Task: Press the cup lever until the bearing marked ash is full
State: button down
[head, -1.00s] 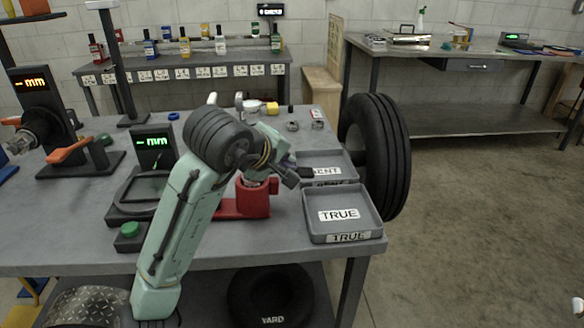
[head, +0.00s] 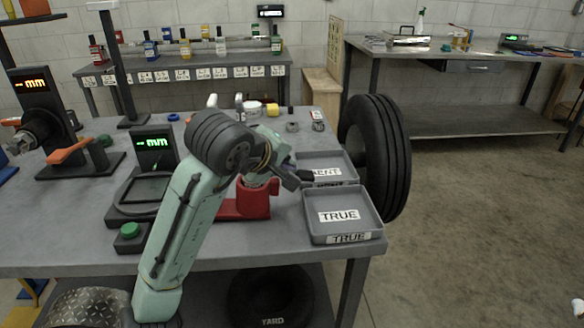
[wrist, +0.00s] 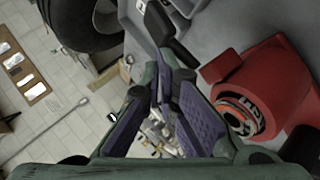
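The red cup packer (head: 253,199) stands on the table, partly hidden behind my arm. In the wrist view its red body (wrist: 290,75) is at the right, with a round bearing-like part with metallic rollers (wrist: 240,115) in its opening. No ash mark is readable, and I cannot tell how full it is. A black handle, apparently the cup lever (wrist: 172,38), lies just beyond my fingertips; contact is unclear. My gripper (wrist: 160,82) has its purple-padded fingertips together with nothing visible held. In the head view my gripper (head: 294,178) is right of the red packer.
Grey trays stand to the right, the near one marked TRUE (head: 373,207) and another (head: 340,160) behind it. A large tire (head: 382,155) is beside the table. Left are a gauge with a green display (head: 153,143) and a green button (head: 130,230).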

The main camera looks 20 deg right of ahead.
jog(key=shift+w+a+r+p, duration=0.1)
jog(key=shift+a+r+p, duration=0.15)
jog(key=shift+r+p, duration=0.4)
jog(key=shift+w+a+r+p, duration=0.1)
jog(key=shift+a+r+p, duration=0.1)
jog(key=shift+r+p, duration=0.45)
jog(key=r+p, duration=0.2)
jog(key=a+r+p, duration=0.1)
jog(key=r+p, duration=0.1)
jog(key=r, duration=0.1)
jog(key=shift+w+a+p, duration=0.15)
jog(key=shift+w+p, duration=0.05)
jog(key=shift+p, duration=0.2)
jog(key=shift+f, duration=0.15)
jog(key=shift+a, duration=0.1)
